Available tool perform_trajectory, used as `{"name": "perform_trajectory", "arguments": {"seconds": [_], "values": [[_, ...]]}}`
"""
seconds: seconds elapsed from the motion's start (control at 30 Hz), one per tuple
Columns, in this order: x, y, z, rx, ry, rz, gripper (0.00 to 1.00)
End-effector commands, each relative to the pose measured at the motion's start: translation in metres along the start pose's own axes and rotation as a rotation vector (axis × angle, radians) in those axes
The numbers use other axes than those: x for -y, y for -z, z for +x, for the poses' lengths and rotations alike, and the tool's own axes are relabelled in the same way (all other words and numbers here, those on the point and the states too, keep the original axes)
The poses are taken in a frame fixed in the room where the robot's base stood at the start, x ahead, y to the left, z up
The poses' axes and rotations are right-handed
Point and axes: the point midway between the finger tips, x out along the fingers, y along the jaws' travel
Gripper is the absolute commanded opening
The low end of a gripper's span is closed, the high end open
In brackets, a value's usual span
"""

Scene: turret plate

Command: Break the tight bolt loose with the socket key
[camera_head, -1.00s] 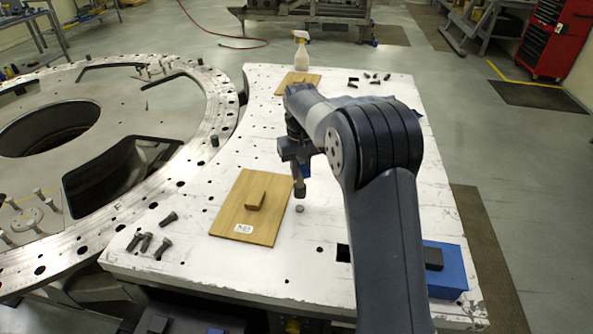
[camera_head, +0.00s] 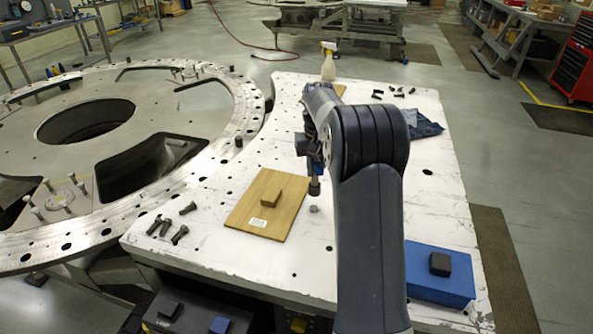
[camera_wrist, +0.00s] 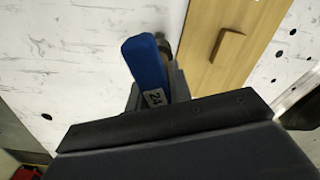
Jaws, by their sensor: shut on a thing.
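My gripper (camera_head: 316,165) is shut on the socket key, held above the white plate. The key's dark socket end (camera_head: 314,187) points down in the head view. In the wrist view, the key's blue handle (camera_wrist: 146,62) with a "24" label sticks out of the jaws. A bolt head (camera_head: 314,209) stands in the plate just below the socket, and a small gap shows between them. In the wrist view the bolt is hidden behind the key and the gripper.
A wooden board (camera_head: 262,222) with a wooden block lies left of the bolt. Loose bolts (camera_head: 170,226) lie at the plate's front left. A blue block (camera_head: 436,283) with a black knob is at front right. A spray bottle (camera_head: 328,65) stands at the back.

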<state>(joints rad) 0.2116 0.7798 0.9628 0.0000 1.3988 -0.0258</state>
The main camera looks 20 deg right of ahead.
Motion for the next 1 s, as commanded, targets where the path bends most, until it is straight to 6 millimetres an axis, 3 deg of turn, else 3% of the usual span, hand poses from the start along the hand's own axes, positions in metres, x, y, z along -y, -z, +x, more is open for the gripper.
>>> {"name": "perform_trajectory", "arguments": {"seconds": [0.27, 0.7, 1.0], "values": [[-0.006, 0.0, 0.007, -0.002, 0.0, 0.012, 0.0], [-0.005, 0.0, 0.046, -0.002, 0.0, 0.011, 0.0], [-0.005, 0.0, 0.055, -0.002, 0.0, 0.011, 0.0]]}}
